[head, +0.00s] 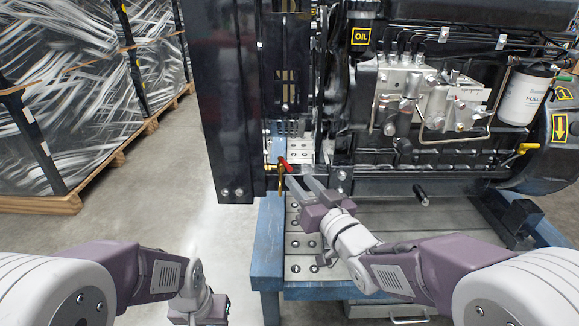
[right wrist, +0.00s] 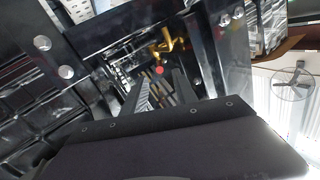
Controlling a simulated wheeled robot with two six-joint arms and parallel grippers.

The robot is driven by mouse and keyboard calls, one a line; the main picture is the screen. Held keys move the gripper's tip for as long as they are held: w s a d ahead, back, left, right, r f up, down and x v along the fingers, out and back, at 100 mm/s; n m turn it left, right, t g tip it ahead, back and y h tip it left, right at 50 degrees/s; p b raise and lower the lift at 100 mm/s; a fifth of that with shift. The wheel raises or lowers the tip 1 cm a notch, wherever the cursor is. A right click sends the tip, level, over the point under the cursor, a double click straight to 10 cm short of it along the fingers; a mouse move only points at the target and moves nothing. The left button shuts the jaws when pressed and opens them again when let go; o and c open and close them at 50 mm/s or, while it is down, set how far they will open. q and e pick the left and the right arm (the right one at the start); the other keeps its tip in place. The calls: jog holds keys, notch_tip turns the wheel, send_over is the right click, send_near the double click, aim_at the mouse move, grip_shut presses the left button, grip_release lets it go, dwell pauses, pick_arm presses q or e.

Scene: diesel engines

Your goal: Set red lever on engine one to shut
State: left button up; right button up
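The red lever (head: 284,164) sits on a brass valve (head: 270,168) at the lower left corner of the engine (head: 420,95). It points up and slightly left in the head view. In the right wrist view, the lever shows as a small red spot (right wrist: 159,70) below the brass fitting (right wrist: 167,42). My right gripper (head: 298,180) is open, its two fingers apart and empty, just right of and below the lever. In its wrist view the fingers (right wrist: 158,88) point toward the red spot; contact cannot be told. My left gripper (head: 200,312) is low, far from the engine, its fingers unclear.
A tall black radiator panel (head: 225,100) borders the valve on the left. Wrapped pallets (head: 60,100) stand left; floor between is clear.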

aim_at(290, 170)
jog(key=b+x, duration=0.2)
jog(key=x, duration=0.5)
jog(key=shift+w+a+f+b, duration=0.2)
jog(key=shift+w+b, duration=0.1)
jog(key=shift+w, duration=0.05)
jog(key=shift+w+a+r, duration=0.1)
jog(key=shift+w+r, duration=0.05)
jog(key=shift+w, duration=0.1)
jog(key=shift+c, duration=0.3)
grip_shut()
